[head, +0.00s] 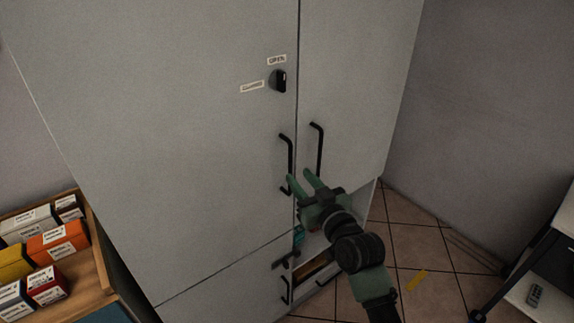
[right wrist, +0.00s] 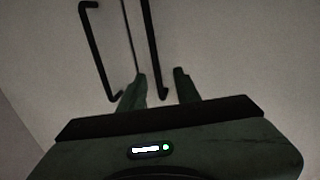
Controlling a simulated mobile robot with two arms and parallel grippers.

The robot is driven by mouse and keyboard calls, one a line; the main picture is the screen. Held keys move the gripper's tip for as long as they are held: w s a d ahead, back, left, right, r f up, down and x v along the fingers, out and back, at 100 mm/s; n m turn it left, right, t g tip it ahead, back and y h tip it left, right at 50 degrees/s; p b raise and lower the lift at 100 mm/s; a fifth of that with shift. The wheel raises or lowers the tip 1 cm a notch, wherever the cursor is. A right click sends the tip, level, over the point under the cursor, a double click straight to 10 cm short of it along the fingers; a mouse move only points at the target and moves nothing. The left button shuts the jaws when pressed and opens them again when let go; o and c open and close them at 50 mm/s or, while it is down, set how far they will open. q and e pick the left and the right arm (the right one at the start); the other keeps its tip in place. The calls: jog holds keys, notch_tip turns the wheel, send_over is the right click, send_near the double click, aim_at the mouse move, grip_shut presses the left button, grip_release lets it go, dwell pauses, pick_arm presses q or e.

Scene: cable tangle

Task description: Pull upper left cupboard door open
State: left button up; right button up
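The upper left cupboard door (head: 190,130) is grey and shut, flush with the upper right door (head: 350,80). Its black bar handle (head: 290,155) is upright near the seam, and also shows at the left in the right wrist view (right wrist: 92,50). The right door's handle (head: 319,150) stands beside it. A black knob (head: 279,81) sits above, upright under a label that seems to read OPEN. My right gripper (head: 299,174) is open near the handles' lower ends. In the right wrist view the right handle's lower end (right wrist: 158,80) appears between the fingertips; contact is unclear. My left gripper is out of view.
Below, an open compartment (head: 315,248) shows a few items. A wooden shelf (head: 92,255) with several labelled boxes stands at the left. Tiled floor (head: 405,240) with a yellow piece (head: 416,280) lies at the right, near a dark-legged table (head: 530,265). A wall closes the right side.

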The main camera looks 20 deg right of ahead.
aim_at(291, 163)
jog(key=w, duration=0.2)
jog(key=w+p, duration=0.1)
jog(key=w, duration=0.3)
jog(key=shift+w+a+r, duration=0.2)
jog(key=shift+w+a, duration=0.05)
jog(key=shift+w, duration=0.5)
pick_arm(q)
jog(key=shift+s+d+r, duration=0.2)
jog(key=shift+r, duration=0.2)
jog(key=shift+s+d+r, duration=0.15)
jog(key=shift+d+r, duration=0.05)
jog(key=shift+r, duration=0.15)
pick_arm(e)
jog(key=shift+f, duration=0.1)
grip_shut()
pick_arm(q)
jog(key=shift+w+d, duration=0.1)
